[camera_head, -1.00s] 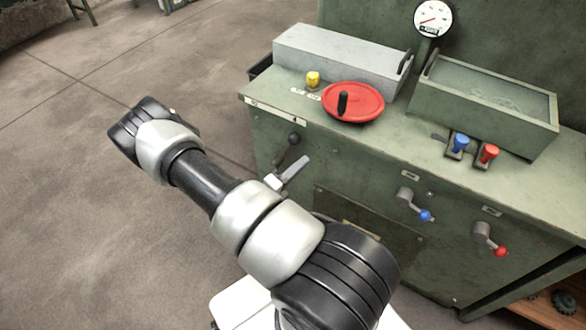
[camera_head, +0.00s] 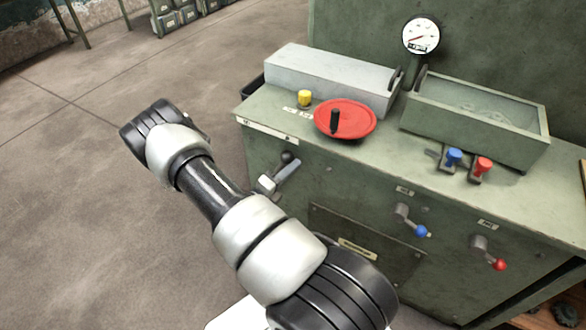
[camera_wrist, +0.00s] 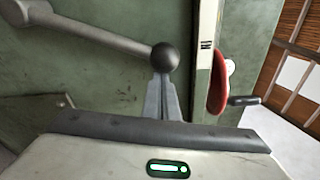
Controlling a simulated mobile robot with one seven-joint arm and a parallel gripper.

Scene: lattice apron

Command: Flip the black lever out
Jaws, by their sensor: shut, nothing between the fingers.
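The black lever has a round black knob (camera_head: 288,157) on the cabinet front, below the red wheel's end of the top. In the wrist view the knob (camera_wrist: 165,55) sits near the middle, and its grey arm (camera_wrist: 95,32) runs up and left to a pivot. My gripper (camera_head: 290,167) is shut and empty, just below the knob. In the wrist view the closed fingertips (camera_wrist: 162,80) meet the knob's lower edge in the picture. I cannot tell whether they touch it. In the head view the fingers partly hide the lever's arm.
A red handwheel (camera_head: 357,119) and a yellow knob (camera_head: 304,97) are on the cabinet top. The blue-tipped lever (camera_head: 422,231) and red-tipped lever (camera_head: 499,264) are farther right on the front. Open floor (camera_head: 60,190) lies to the left.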

